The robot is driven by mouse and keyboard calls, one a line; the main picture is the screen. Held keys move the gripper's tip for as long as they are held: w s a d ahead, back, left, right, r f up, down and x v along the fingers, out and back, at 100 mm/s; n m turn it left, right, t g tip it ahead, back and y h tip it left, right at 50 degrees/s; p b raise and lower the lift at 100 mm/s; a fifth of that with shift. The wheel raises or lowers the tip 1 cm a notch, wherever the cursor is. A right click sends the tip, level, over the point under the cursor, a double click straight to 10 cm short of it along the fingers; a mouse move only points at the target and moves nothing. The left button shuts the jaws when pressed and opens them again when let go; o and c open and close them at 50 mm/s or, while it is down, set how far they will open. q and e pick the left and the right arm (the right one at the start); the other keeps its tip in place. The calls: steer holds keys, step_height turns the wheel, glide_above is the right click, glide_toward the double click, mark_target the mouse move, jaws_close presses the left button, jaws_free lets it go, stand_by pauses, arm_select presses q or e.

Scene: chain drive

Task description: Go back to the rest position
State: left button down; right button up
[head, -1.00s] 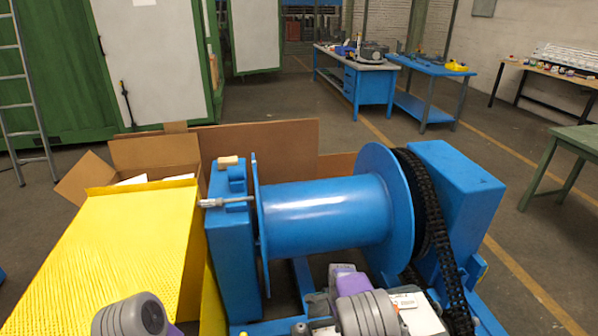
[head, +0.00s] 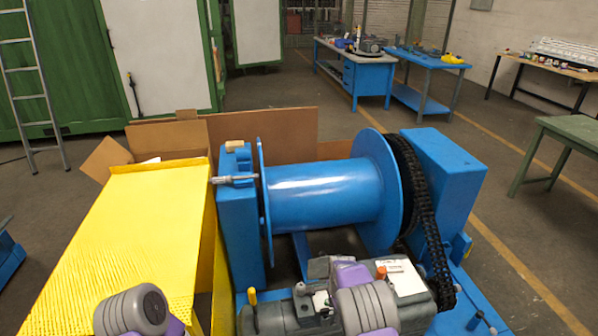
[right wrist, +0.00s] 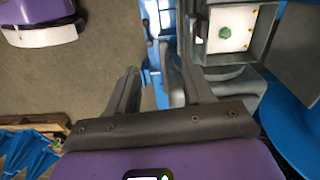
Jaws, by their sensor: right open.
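The blue winch drum (head: 325,195) lies between its blue side stands. A black chain (head: 425,215) hangs down beside its right flange, next to the blue housing (head: 440,180). A grey motor (head: 415,312) sits in front of the drum on the blue frame, partly hidden by my right arm. In the right wrist view my right gripper (right wrist: 152,72) is open. Its fingers are apart, with floor and blue frame seen between them and nothing held. An open grey box with a green knob (right wrist: 230,33) shows beyond the right finger. Only my left arm's link shows at bottom left; its gripper is out of view.
A yellow sloping surface (head: 120,250) stands left of the winch, with an open cardboard box (head: 105,160) behind it. A ladder (head: 35,90) leans at the far left. Blue workbenches (head: 365,85) and a green table (head: 565,130) stand farther back. Floor between them is clear.

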steer(key=s+d+f+n+y+b, duration=0.1)
steer(key=s+d+f+n, duration=0.15)
steer(key=s+f, duration=0.4)
steer(key=s+d+f+n+b, duration=0.1)
steer(key=s+f+n, duration=0.2)
steer(key=s+f, duration=0.3)
arm_select(q)
steer(key=f+b, duration=0.2)
steer(key=f, duration=0.2)
steer(key=shift+w+f, duration=0.1)
steer(key=shift+w, duration=0.1)
arm_select(e)
steer(key=s+a+n+y, duration=0.1)
steer(key=s+a+n, duration=0.2)
steer(key=s, duration=0.5)
steer(key=s+a+r+n+y, duration=0.1)
steer(key=s+n, duration=0.3)
steer(key=s, duration=0.5)
steer(key=shift+a+t+y, duration=0.3)
steer(key=shift+a+y, duration=0.3)
steer(key=shift+a, duration=0.3)
steer(key=shift+s, duration=0.1)
steer(key=shift+c, duration=0.3)
